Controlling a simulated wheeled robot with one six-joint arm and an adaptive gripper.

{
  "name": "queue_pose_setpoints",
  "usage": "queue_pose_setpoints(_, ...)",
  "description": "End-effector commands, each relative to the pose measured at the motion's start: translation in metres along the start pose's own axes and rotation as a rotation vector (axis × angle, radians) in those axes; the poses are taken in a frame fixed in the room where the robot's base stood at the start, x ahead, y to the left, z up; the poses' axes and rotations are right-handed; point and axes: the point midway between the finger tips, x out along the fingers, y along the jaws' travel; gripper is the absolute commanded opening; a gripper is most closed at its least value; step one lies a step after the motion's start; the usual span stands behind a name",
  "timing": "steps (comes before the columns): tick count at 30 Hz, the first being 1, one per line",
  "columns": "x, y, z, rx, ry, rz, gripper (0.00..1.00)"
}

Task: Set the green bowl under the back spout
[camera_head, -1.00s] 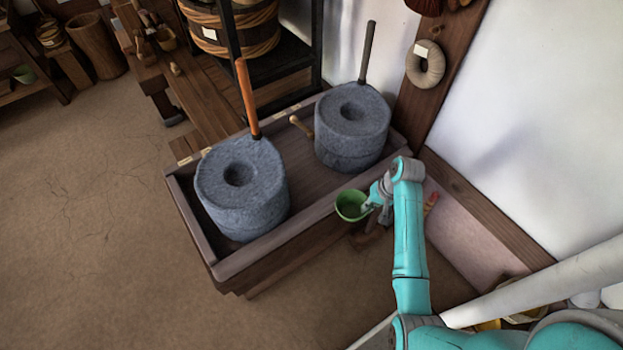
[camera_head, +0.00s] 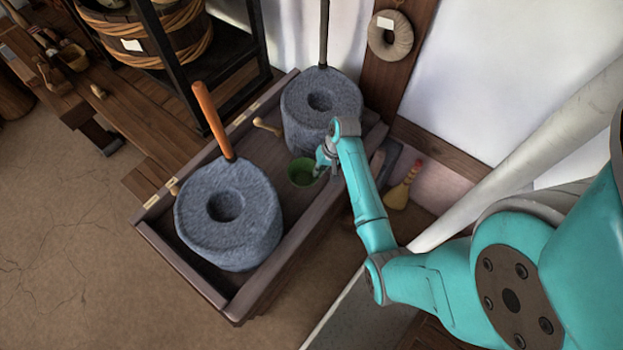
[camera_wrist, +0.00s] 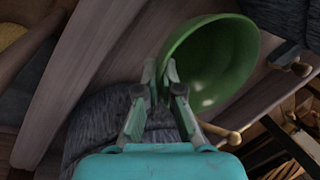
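The green bowl (camera_head: 301,171) shows in the head view between the two grey querns, at the right part of the wooden trough. My gripper (camera_head: 319,164) is at its right side. In the wrist view my gripper (camera_wrist: 160,78) is shut on the rim of the bowl (camera_wrist: 218,62), which looks tilted in that picture. I cannot tell whether the bowl hangs or touches the trough. The back quern (camera_head: 318,108) stands just behind the bowl; the front quern (camera_head: 228,213) stands to its left. No spout can be clearly made out.
The trough's front rim (camera_head: 285,262) runs beside my arm. An orange handle (camera_head: 211,117) rises from the front quern. A small wooden peg (camera_head: 267,127) lies between the querns. A yellow brush (camera_head: 402,190) is right of the trough. Open floor (camera_head: 75,245) lies left.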

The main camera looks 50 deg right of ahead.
Motion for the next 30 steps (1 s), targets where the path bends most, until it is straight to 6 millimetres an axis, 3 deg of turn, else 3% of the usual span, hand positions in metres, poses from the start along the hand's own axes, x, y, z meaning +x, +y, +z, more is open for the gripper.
queue_pose_setpoints(15, 0.056, 0.018, 0.0, 0.0, 0.0, 0.0, 0.0)
queue_pose_setpoints(28, 0.063, 0.02, -0.001, 0.0, 0.002, 0.0, 0.0)
queue_pose_setpoints(30, 0.063, 0.02, -0.001, -0.001, 0.002, 0.0, 0.19)
